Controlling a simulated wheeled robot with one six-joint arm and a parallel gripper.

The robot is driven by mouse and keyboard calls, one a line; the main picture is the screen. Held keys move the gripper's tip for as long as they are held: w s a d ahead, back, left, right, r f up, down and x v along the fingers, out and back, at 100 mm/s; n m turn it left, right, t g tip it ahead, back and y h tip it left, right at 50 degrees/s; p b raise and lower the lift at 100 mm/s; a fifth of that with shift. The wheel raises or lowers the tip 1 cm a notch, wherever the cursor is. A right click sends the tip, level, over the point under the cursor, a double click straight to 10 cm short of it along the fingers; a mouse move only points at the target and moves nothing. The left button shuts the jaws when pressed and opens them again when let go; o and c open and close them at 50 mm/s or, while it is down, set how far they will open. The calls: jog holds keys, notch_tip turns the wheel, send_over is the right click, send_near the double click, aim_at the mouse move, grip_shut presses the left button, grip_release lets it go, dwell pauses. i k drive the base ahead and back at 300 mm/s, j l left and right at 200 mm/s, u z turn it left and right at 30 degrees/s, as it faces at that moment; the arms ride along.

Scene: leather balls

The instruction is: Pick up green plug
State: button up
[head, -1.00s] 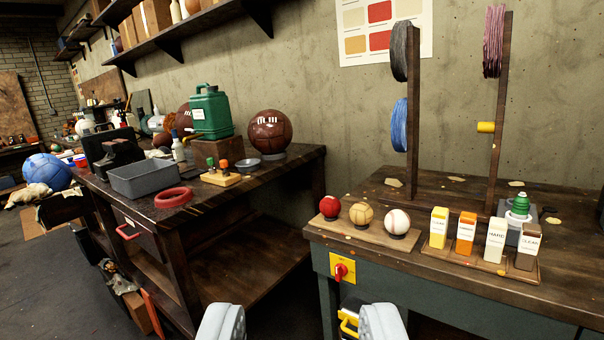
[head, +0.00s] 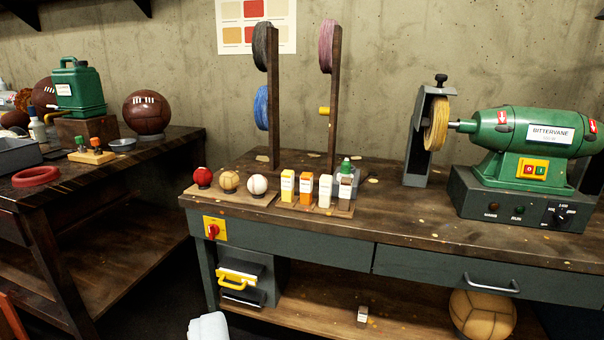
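Two small green items could be the green plug, and I cannot tell which it is. One is a small green-topped peg (head: 81,142) beside an orange-topped one on a wooden block (head: 92,157) on the left bench. My gripper (head: 208,327) shows only as one pale grey part at the bottom edge, low in front of the right bench and far from both. Its other finger is not visible, and nothing is seen held.
The right bench (head: 400,225) carries several small cartons, three balls on a board (head: 228,198), two spool posts and a green grinder (head: 520,135). The left bench holds a green canister (head: 78,88), a brown ball (head: 146,113) and a red ring (head: 38,176). A yellow handle (head: 238,279) juts out below.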

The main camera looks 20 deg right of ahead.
aim_at(345, 171)
jog(key=i+l, duration=1.2)
jog(key=i, duration=0.25)
jog(key=k+l+z, duration=0.05)
